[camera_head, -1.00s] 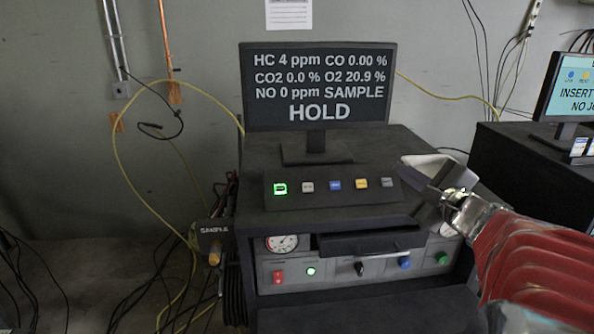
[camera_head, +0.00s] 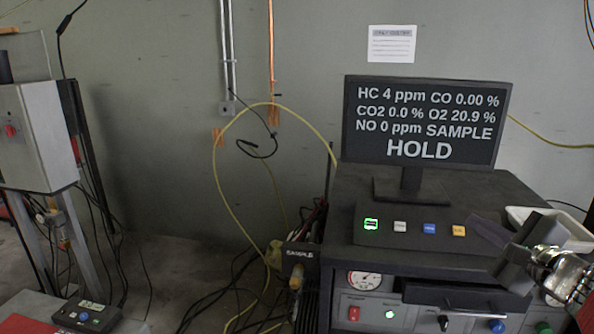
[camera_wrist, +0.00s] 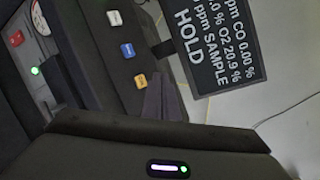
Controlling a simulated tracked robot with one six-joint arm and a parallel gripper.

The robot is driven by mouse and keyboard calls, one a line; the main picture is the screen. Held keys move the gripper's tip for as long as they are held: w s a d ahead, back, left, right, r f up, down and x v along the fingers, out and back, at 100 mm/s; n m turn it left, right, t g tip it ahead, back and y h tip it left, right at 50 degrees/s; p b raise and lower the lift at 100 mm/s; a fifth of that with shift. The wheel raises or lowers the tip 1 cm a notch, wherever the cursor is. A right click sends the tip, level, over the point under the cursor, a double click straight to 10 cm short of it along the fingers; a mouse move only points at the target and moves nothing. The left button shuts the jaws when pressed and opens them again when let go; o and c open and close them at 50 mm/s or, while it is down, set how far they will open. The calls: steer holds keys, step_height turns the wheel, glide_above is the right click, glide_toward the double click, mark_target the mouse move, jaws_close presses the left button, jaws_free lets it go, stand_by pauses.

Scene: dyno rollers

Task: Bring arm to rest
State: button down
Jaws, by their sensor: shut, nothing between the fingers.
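My gripper (camera_head: 482,228) is at the right of the head view, in front of the right end of the button panel (camera_head: 383,230). Its dark fingers are together with nothing between them. Only the wrist end of my arm shows at the right edge. In the wrist view the dark fingers (camera_wrist: 163,98) point toward the panel and the monitor, close to the orange button. I cannot tell how far they are from the panel.
The analyser monitor (camera_head: 425,122) reads HOLD on top of the black cabinet (camera_head: 345,190). A white tray (camera_head: 575,240) sits at the cabinet's right. A grey box on a stand (camera_head: 35,140) and a small control box (camera_head: 85,315) are at left. Cables and a yellow hose (camera_head: 225,185) hang between.

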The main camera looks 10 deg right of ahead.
steer(key=a+n+y, duration=0.1)
steer(key=a, duration=0.2)
steer(key=w+a+f+n+g+y, duration=0.1)
steer(key=a+n, duration=0.1)
steer(key=a, duration=0.2)
steer(key=w+a+f+n+g+y, duration=0.1)
steer(key=a, duration=0.2)
steer(key=shift+a+f+n, duration=0.25)
steer(key=shift+a+n, duration=0.1)
steer(key=shift+n, duration=0.05)
steer(key=s+a+f+n+g, duration=0.2)
steer(key=s+a+f+n, duration=0.15)
steer(key=a, duration=0.25)
steer(key=s+a+f+n+g+y, duration=0.1)
steer(key=s+a+f+n+g, duration=0.15)
steer(key=a+n, duration=0.25)
steer(key=s+a+f+n+g, duration=0.3)
steer(key=s+a+n, duration=0.1)
steer(key=a, duration=0.2)
steer(key=s+d+f+n+g+h, duration=0.1)
steer(key=s+f+n+h, duration=0.2)
steer(key=s+n, duration=0.4)
steer(key=shift+s+d+f+h, duration=0.3)
steer(key=shift+s+h, duration=0.1)
steer(key=shift+s, duration=0.35)
steer(key=shift+d, duration=0.2)
